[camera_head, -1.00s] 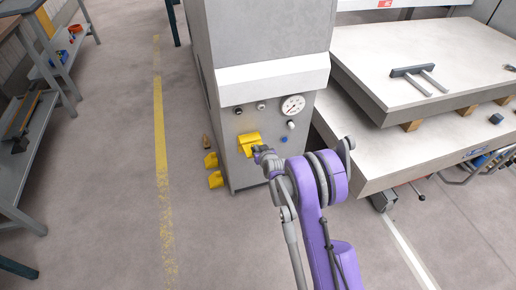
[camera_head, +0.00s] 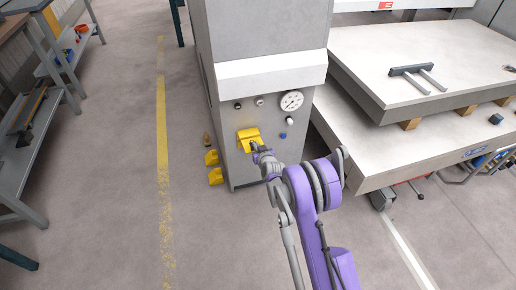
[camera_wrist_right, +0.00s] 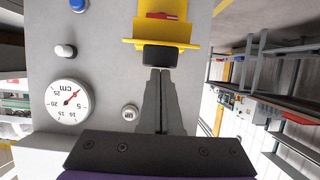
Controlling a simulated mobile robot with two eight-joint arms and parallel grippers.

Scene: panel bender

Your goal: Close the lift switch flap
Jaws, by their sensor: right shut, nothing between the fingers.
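The yellow lift switch housing (camera_head: 248,137) is on the front of the grey machine cabinet, below its knobs. It shows near the top of the right wrist view, which is turned upside down. Its yellow flap (camera_wrist_right: 160,44) sticks out from the cabinet face, and a red part (camera_wrist_right: 162,15) is visible in the housing, so the flap looks open. My right gripper (camera_head: 256,148) is shut and empty, with its fingers (camera_wrist_right: 161,72) at the flap. A dark block (camera_wrist_right: 160,57) lies between fingertips and flap; contact is unclear. My left gripper is not in view.
Yellow pedals (camera_head: 214,176) stand at the cabinet's lower left. A low white platform (camera_head: 370,160) is to the right. The floor to the left is clear.

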